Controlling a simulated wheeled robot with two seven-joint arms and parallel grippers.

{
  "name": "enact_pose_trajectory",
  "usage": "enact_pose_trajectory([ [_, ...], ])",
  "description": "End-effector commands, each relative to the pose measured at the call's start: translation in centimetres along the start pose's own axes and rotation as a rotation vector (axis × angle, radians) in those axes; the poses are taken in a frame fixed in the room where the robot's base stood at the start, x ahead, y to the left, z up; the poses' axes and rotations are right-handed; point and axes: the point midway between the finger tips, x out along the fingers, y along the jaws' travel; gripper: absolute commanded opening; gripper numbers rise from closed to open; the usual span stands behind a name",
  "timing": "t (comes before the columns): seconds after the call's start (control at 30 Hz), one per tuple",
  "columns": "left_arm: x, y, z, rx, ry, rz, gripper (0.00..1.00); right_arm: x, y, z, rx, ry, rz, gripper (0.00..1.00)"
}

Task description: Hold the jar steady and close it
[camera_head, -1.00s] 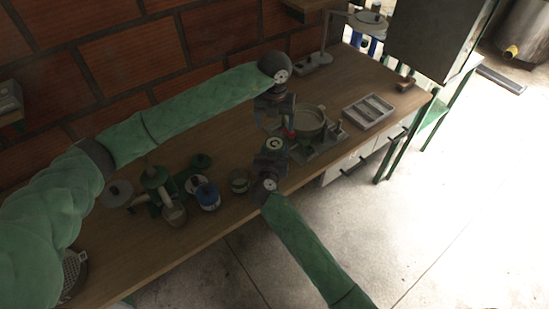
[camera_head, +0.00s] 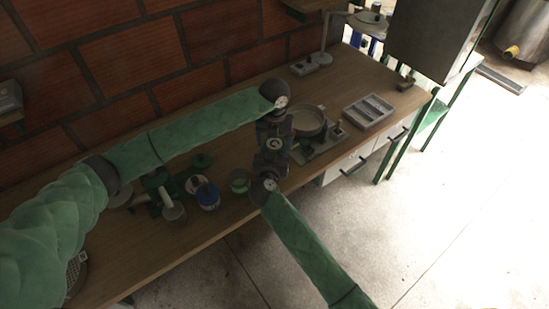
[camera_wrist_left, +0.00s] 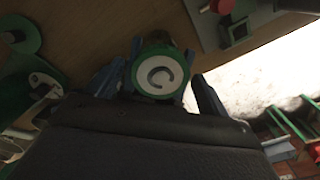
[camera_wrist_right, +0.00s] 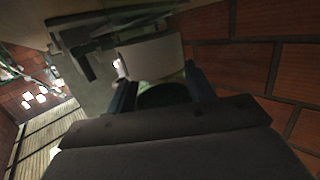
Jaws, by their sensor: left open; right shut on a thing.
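The jar's lid (camera_wrist_left: 160,72) is a round cap with a green rim and a white top bearing a dark curved mark. In the left wrist view it lies between the blue fingers of my open left gripper (camera_wrist_left: 163,82). In the head view the lid (camera_head: 274,144) shows small between my two grippers. My left gripper (camera_head: 274,132) comes from the wall side. My right gripper (camera_head: 270,160) comes from the front and is shut on the jar. In the right wrist view a dark green rounded part of the jar (camera_wrist_right: 164,95) shows between the fingers. Most of the jar is hidden.
A round pan on a scale (camera_head: 310,122) stands close right of the grippers. A grey compartment tray (camera_head: 368,111) is farther right. A glass jar (camera_head: 239,182), a blue container (camera_head: 208,196) and green parts (camera_head: 200,162) stand left. The brick wall (camera_head: 120,60) bounds the back.

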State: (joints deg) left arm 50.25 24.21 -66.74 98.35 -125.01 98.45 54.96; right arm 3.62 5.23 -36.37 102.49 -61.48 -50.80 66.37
Motion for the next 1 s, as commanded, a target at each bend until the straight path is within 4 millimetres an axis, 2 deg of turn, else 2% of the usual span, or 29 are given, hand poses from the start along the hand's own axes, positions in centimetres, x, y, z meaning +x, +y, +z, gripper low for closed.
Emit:
enact_pose_trajectory([
  [0.1, -0.02, -0.01, 0.01, 0.0, 0.0, 0.0, 0.79, 0.0, 0.0, 0.04, 0.0, -0.001, 0.0, 0.0],
  [0.33, -0.03, -0.01, 0.01, 0.0, 0.0, 0.0, 0.34, 0.0, 0.0, 0.04, 0.0, -0.001, 0.0, 0.0],
  [0.53, -0.08, 0.01, 0.04, 0.023, -0.001, 0.001, 0.33, -0.01, 0.0, 0.04, 0.0, -0.001, 0.0, 0.0],
  [0.8, -0.09, 0.05, 0.06, 0.253, -0.001, 0.002, 0.33, -0.01, 0.0, 0.05, 0.0, -0.001, 0.0, 0.0],
  [1.0, -0.03, 0.04, 0.03, 0.285, -0.001, 0.001, 0.33, -0.01, 0.0, 0.05, 0.0, -0.001, 0.0, 0.0],
])
